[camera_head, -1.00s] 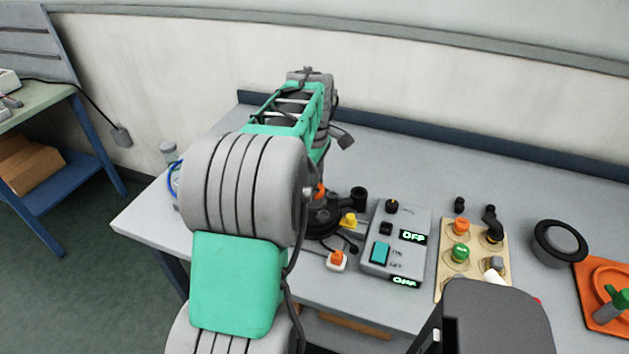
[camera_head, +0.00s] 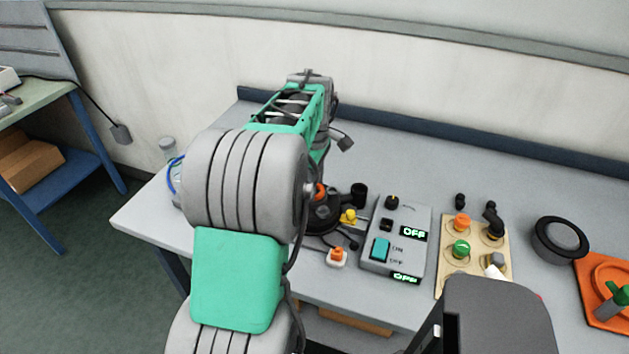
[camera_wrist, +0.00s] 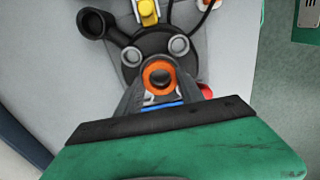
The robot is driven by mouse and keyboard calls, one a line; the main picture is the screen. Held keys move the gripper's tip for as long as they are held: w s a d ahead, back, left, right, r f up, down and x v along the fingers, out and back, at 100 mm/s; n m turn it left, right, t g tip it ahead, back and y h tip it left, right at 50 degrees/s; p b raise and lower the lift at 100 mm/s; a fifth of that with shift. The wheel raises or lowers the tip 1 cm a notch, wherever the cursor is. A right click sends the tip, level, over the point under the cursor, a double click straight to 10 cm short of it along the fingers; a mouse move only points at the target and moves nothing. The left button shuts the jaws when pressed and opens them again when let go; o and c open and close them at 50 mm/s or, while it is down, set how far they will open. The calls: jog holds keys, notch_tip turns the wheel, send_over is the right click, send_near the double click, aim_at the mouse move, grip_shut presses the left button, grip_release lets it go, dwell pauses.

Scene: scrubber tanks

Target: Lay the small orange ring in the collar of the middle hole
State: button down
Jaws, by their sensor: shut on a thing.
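The small orange ring (camera_wrist: 147,80) is between the fingertips of my gripper (camera_wrist: 160,84) in the wrist view, its opening facing the camera. My gripper is shut on it. The ring appears over the near part of a black tank top (camera_wrist: 152,38); whether it touches the top I cannot tell. Two grey-rimmed round fittings (camera_wrist: 131,56) (camera_wrist: 179,45) show just beyond the ring. The middle hole's collar is not clearly seen; the ring and fingers may cover it. In the head view my arm hides most of the black top (camera_head: 326,214), and an orange bit (camera_head: 319,190) shows beside the arm.
A black upright port (camera_head: 358,194) and a yellow part (camera_head: 348,216) are close to the tank top. A grey control box (camera_head: 408,215) reading OFF and a board with knobs (camera_head: 447,277) stand to the right. The back of the bench (camera_head: 420,160) is clear.

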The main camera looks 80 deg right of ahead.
jog(key=shift+f, duration=0.35)
dwell(0.7)
grip_release()
dwell(0.9)
jog(key=shift+r, duration=0.1)
dwell(0.3)
notch_tip(320, 180, up, 7)
jog(key=p, duration=0.5)
dwell(0.7)
